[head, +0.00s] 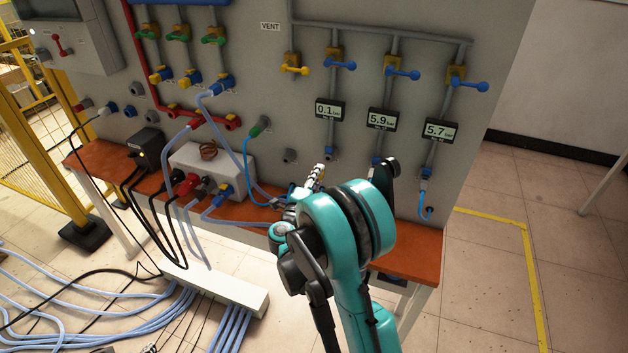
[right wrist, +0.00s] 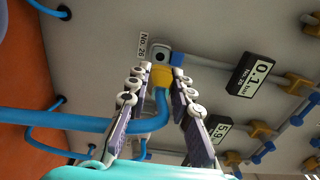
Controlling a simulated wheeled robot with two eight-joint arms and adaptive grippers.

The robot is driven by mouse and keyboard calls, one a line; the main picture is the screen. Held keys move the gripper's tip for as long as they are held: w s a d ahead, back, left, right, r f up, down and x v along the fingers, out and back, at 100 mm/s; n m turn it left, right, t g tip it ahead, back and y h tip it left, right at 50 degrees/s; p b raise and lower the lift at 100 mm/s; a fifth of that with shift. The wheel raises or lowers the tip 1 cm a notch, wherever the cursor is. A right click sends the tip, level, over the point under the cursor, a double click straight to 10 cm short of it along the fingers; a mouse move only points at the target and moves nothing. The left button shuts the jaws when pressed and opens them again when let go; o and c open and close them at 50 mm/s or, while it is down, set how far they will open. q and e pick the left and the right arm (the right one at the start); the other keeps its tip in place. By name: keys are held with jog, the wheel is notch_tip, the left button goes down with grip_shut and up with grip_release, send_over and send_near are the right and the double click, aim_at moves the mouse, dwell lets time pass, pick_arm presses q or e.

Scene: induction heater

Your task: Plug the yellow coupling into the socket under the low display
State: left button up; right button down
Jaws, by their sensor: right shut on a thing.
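My right gripper (head: 316,176) is raised in front of the panel, below the low display (head: 329,110) that reads 0.1. In the right wrist view its fingers (right wrist: 158,84) are closed around the yellow coupling (right wrist: 162,76), which has a blue hose (right wrist: 80,122) bending away from it. The coupling is in line with a grey round socket (right wrist: 160,54) beside a "No. 26" label. I cannot tell whether it touches or is seated in the socket. The low display (right wrist: 251,74) also shows in the wrist view. The coupling is hidden in the head view. My left gripper is out of view.
Displays reading 5.9 (head: 382,120) and 5.7 (head: 440,130) stand to the right, with fittings and hoses below. A white box (head: 212,165) with cables sits on the orange shelf (head: 420,245) at left.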

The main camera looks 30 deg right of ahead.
jog(key=shift+x, duration=1.45)
jog(key=shift+w+d, duration=0.5)
jog(key=shift+d, duration=0.05)
jog(key=shift+b, duration=0.45)
jog(key=shift+w+d, duration=0.45)
jog(key=shift+d, duration=0.1)
dwell(0.8)
jog(key=c, duration=1.3)
grip_release()
jog(key=shift+a, duration=0.1)
jog(key=v, duration=1.2)
